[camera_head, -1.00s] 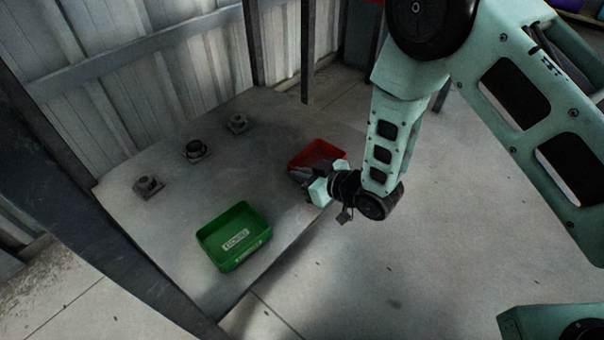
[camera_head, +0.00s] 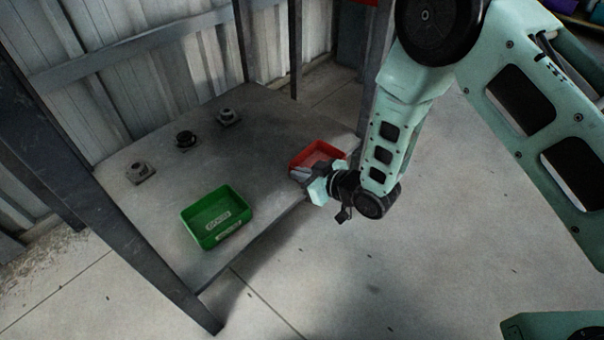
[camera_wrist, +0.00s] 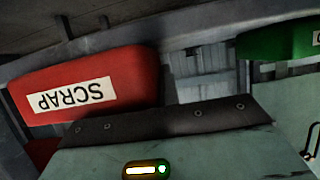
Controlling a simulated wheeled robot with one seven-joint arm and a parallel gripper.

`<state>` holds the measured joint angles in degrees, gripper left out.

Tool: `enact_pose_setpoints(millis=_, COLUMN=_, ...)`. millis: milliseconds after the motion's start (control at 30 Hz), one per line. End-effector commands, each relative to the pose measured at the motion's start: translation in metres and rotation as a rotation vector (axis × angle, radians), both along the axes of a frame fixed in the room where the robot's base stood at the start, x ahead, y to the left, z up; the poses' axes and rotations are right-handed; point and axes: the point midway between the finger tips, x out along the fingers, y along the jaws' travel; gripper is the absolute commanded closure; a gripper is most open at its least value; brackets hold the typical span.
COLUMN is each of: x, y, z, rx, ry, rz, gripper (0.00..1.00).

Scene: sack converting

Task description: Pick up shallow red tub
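The shallow red tub (camera_head: 318,150) is at the right end of the grey table in the head view. In the wrist view the red tub (camera_wrist: 130,75) fills the left side, its white SCRAP label upside down. My gripper (camera_head: 301,174) is at the tub's near left wall and appears shut on it. The fingertips are hidden or too small to see clearly, and the wrist view shows only the gripper's body at the bottom. I cannot tell whether the tub's base touches the table.
A green tub (camera_head: 217,217) with white labels stands on the table's near side (camera_head: 200,265). Several grey and black fittings (camera_head: 186,139) stand along the table's back left. Metal posts (camera_head: 295,50) and a corrugated wall (camera_head: 180,60) are behind.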

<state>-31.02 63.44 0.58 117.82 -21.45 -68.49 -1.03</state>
Motion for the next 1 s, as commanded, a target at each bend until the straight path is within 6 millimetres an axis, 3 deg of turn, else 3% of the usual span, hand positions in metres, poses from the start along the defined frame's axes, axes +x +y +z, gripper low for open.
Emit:
enact_pose_setpoints(millis=67, x=0.0, y=0.0, z=-0.001, rx=-0.001, ry=0.001, rz=0.0, gripper=1.0)
enact_pose_setpoints(millis=167, x=0.0, y=0.0, z=-0.001, rx=-0.001, ry=0.0, rz=-0.001, gripper=0.74)
enact_pose_setpoints(millis=200, x=0.0, y=0.0, z=-0.001, rx=-0.001, ry=0.001, rz=0.0, gripper=0.71)
enact_pose_setpoints(millis=567, x=-0.003, y=-0.005, z=0.003, rx=-0.001, ry=0.002, rz=-0.001, gripper=0.71)
enact_pose_setpoints(millis=767, x=-0.021, y=-0.03, z=0.019, rx=-0.003, ry=0.004, rz=-0.004, gripper=0.71)
enact_pose_setpoints(millis=1000, x=-0.054, y=-0.072, z=0.041, rx=-0.003, ry=0.006, rz=-0.003, gripper=0.71)
